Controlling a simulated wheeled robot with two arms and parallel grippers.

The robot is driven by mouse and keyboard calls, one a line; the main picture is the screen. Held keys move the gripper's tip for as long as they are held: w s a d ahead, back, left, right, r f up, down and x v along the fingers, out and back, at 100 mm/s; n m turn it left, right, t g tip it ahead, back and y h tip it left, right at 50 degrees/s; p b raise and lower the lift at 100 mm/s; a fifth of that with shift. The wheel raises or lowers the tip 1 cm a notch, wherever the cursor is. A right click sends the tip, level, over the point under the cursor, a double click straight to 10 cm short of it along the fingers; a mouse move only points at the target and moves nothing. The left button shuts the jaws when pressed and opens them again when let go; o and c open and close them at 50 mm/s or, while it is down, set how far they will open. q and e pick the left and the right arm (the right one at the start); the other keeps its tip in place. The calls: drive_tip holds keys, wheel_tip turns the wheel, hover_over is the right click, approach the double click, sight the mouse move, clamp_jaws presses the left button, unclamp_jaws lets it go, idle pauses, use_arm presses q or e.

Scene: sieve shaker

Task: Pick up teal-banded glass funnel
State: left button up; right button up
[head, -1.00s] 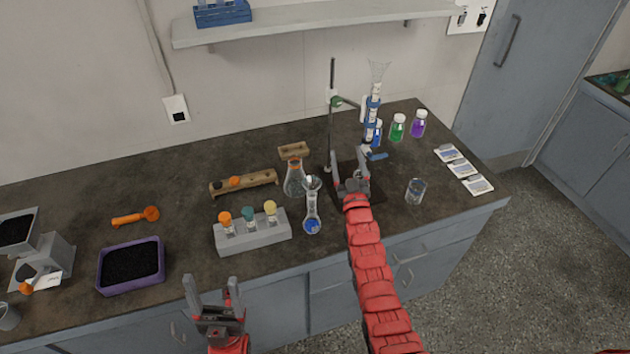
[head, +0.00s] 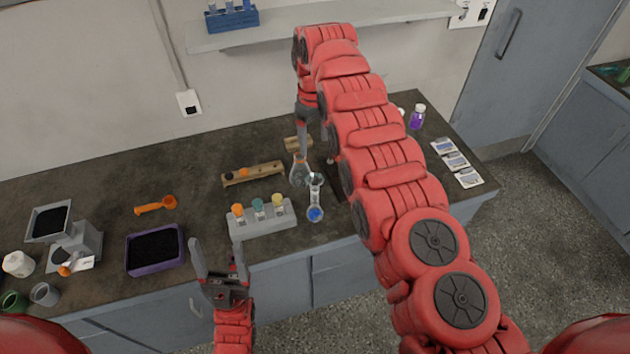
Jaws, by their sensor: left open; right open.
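The teal-banded glass funnel (head: 258,208) appears to be the middle of three small glass pieces in a grey rack (head: 262,222), between an orange-banded one (head: 238,212) and a yellow-banded one (head: 278,203). My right gripper (head: 303,150) points down above and beside the conical flask (head: 299,174), behind and right of the rack. It is seen nearly edge-on, with nothing visible in it; whether it touches the flask cannot be told. My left gripper (head: 218,252) is open and empty, fingers up, in front of the bench, nearer than the rack.
A purple tray (head: 155,252), an orange scoop (head: 155,206) and a scale (head: 80,240) are left. My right arm hides the bench's right middle.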

drive_tip(key=b, duration=1.2)
hover_over(315, 182)
drive_tip(key=f, duration=1.2)
drive_tip(key=shift+s+a+f, duration=0.15)
drive_tip(key=shift+s+f, duration=0.1)
drive_tip(key=shift+f, duration=0.05)
drive_tip(key=shift+s+a+f+b, duration=0.15)
drive_tip(key=shift+f+b, duration=0.2)
drive_tip(key=shift+f, duration=0.2)
drive_tip(key=shift+f+p, duration=0.1)
drive_tip(key=shift+p, duration=0.3)
drive_tip(key=shift+d+f+p, duration=0.15)
drive_tip(key=shift+f+p, duration=0.25)
drive_tip(key=shift+f, duration=0.15)
drive_tip(key=shift+d+f+p, duration=0.15)
drive_tip(key=shift+f+p, duration=0.2)
drive_tip(key=shift+f, duration=0.9)
drive_tip(key=c, duration=1.2)
drive_tip(key=shift+o, duration=0.2)
